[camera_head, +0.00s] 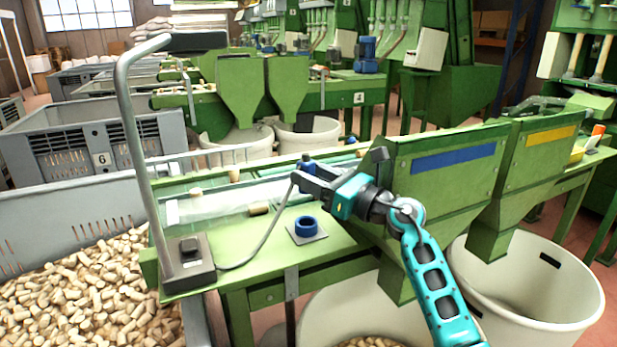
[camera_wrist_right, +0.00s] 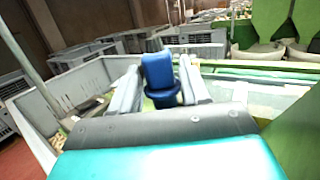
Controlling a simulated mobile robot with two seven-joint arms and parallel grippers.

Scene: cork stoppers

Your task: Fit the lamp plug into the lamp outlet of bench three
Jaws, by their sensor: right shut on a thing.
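My right gripper (camera_head: 301,177) is shut on the blue lamp plug (camera_head: 307,164), which it holds above the green bench (camera_head: 262,262). In the right wrist view the plug (camera_wrist_right: 159,74) stands between the two grey fingers of the gripper (camera_wrist_right: 160,85). The lamp outlet, a blue ring on a grey plate (camera_head: 307,226), is on the bench top below the gripper, apart from the plug. My left gripper is not in view.
The lamp's grey post (camera_head: 130,130) rises at the left of the bench. A grey crate of corks (camera_head: 85,290) is at the left. Green hoppers (camera_head: 450,165) with blue and yellow labels stand at the right, above white bins (camera_head: 540,280). Corks (camera_head: 258,208) lie on the bench.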

